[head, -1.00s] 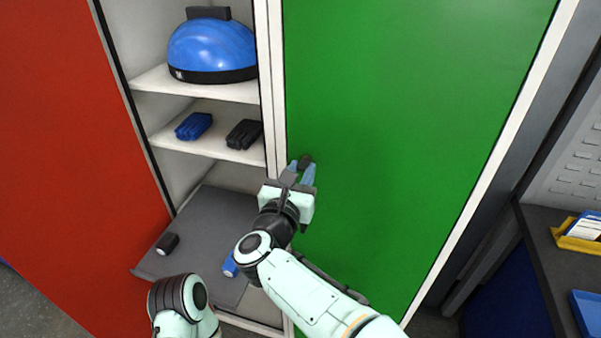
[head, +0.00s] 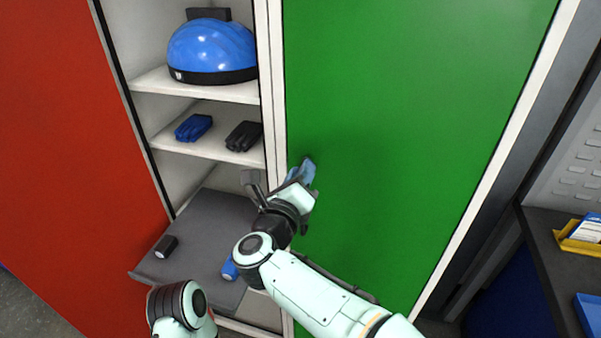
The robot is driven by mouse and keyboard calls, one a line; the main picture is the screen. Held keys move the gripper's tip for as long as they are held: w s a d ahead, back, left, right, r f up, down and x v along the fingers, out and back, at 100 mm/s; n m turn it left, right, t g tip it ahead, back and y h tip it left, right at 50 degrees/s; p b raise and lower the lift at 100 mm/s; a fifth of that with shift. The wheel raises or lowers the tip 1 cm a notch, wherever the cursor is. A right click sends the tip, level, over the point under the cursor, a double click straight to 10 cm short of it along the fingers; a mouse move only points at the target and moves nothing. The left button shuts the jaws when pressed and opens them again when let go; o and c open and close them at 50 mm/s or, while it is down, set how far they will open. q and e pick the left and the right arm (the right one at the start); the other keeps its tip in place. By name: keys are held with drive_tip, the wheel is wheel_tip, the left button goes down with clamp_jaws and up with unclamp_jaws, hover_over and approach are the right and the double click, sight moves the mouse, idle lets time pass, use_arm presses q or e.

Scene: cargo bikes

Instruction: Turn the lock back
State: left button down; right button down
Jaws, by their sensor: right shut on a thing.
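The lock (head: 309,160) is a small dark knob on the left side of the green door (head: 420,130), near its edge. Most of it is hidden by my right gripper. My right gripper (head: 303,171) has bluish fingers and is shut on the lock. Its wrist is rolled over, and the fingers sit tilted against the door. The green door looks flat in its frame. Only a rounded part of my left arm shows at the bottom; my left gripper is out of view.
An open locker on the left holds a blue helmet (head: 212,47), blue gloves (head: 193,127) and black gloves (head: 243,136). A grey tray (head: 205,230) juts out below, with a black light (head: 166,246) and a blue one (head: 230,268). A red door (head: 60,150) stands left, a dark bench (head: 540,235) right.

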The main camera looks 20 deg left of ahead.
drive_tip(key=shift+n+p, duration=1.55)
drive_tip(key=shift+n, duration=2.95)
drive_tip(key=c, duration=0.9)
unclamp_jaws()
